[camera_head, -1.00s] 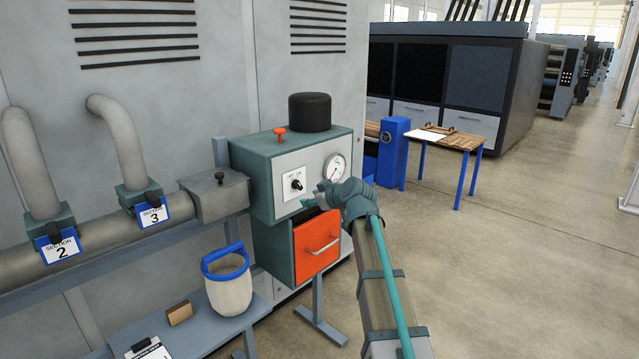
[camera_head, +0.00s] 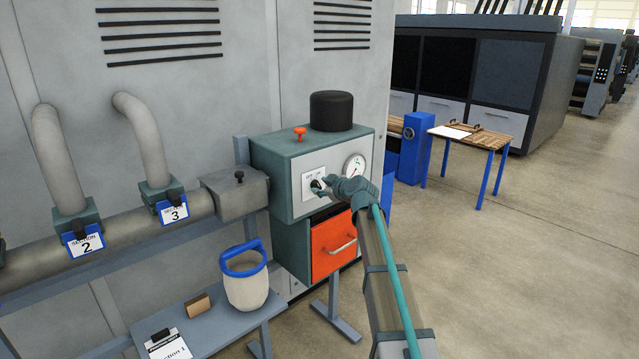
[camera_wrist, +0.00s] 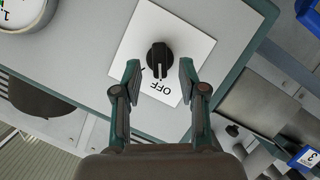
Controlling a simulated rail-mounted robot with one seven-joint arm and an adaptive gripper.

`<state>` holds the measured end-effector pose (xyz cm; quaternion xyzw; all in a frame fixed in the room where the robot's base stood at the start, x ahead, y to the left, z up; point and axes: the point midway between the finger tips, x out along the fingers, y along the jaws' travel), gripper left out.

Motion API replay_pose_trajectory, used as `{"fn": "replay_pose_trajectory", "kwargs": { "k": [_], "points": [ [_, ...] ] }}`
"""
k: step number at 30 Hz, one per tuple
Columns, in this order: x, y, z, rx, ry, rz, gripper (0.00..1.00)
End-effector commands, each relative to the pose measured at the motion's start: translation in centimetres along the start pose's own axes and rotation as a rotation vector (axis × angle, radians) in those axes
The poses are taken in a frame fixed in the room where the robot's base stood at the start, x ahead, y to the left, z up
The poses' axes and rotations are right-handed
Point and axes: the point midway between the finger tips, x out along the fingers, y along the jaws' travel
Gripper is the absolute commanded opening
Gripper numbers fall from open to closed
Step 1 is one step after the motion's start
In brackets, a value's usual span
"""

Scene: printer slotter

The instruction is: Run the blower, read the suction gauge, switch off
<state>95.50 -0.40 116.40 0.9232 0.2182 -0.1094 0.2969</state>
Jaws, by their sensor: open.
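The teal blower box (camera_head: 280,157) stands against the grey machine wall. On its front is a white plate (camera_wrist: 126,40) with a black rotary knob (camera_wrist: 160,57); in the wrist view the knob's bar lies toward the word OFF. The round suction gauge (camera_head: 354,166) sits right of the plate; its reading is too small to tell, and only its edge (camera_wrist: 24,12) shows in the wrist view. My gripper (camera_head: 321,187) is at the switch plate, open. In the wrist view its fingertips (camera_wrist: 159,76) stand on either side of the knob, with gaps visible.
An orange drawer (camera_head: 333,245) is below the box. An orange knob (camera_head: 300,132) and a black cylinder (camera_head: 332,110) are on top. A white bucket (camera_head: 246,289) stands on the shelf at left. Pipes with section valves run left.

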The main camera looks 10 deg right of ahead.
Motion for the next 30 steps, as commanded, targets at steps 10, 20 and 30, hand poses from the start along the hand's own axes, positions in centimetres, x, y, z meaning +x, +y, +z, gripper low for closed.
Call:
{"fn": "replay_pose_trajectory", "kwargs": {
  "k": [10,20,30],
  "points": [
    [2.2,0.0,0.0,0.0,0.0,0.0,0.42],
    [2.2,0.0,0.0,0.0,0.0,0.0,0.22],
    [2.2,0.0,0.0,0.002,0.0,-0.001,0.0]
  ]
}}
